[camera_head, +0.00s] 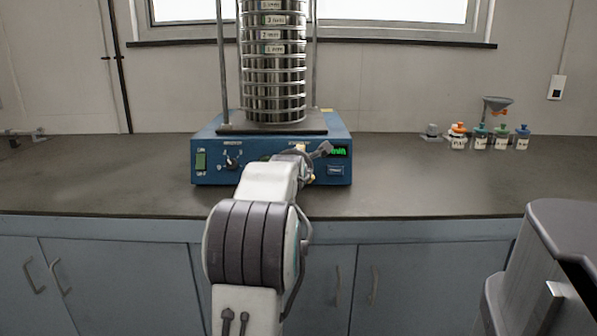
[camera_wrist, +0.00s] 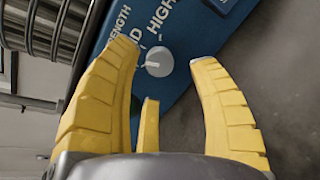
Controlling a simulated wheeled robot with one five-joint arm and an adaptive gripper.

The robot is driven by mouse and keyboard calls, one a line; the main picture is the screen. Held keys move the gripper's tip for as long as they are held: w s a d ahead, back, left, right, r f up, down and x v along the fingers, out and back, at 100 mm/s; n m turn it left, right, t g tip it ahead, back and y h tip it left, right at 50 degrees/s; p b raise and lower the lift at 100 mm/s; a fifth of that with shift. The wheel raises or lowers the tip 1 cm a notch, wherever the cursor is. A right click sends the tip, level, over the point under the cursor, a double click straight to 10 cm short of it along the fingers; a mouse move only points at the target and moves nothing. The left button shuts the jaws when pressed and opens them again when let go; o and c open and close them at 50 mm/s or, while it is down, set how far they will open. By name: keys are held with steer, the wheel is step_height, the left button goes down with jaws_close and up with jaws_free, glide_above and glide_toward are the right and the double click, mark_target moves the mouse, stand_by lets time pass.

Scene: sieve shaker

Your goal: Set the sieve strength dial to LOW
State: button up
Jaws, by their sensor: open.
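The sieve shaker's blue base (camera_head: 215,172) stands on the counter with a steel sieve stack (camera_head: 273,75) on top. In the wrist view the strength dial is a round grey knob (camera_wrist: 158,62) on the blue panel, near a "HIGH" label and a partly covered label ending in "ID". Small pale marks lie around it; I cannot tell which one it points to. No "LOW" label is visible. My gripper (camera_wrist: 165,54) is open, its yellow fingers on either side of the knob in the picture, with no clear contact. In the head view my arm hides this dial.
A green switch (camera_head: 200,161) and another dial (camera_head: 232,162) sit left on the panel. A green display (camera_head: 337,152) and a blue button (camera_head: 335,170) are at its right. Small bottles (camera_head: 480,138) stand at the right back. The counter (camera_head: 420,185) in front is clear.

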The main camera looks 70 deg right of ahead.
steer(key=shift+x, duration=1.5)
jaws_close()
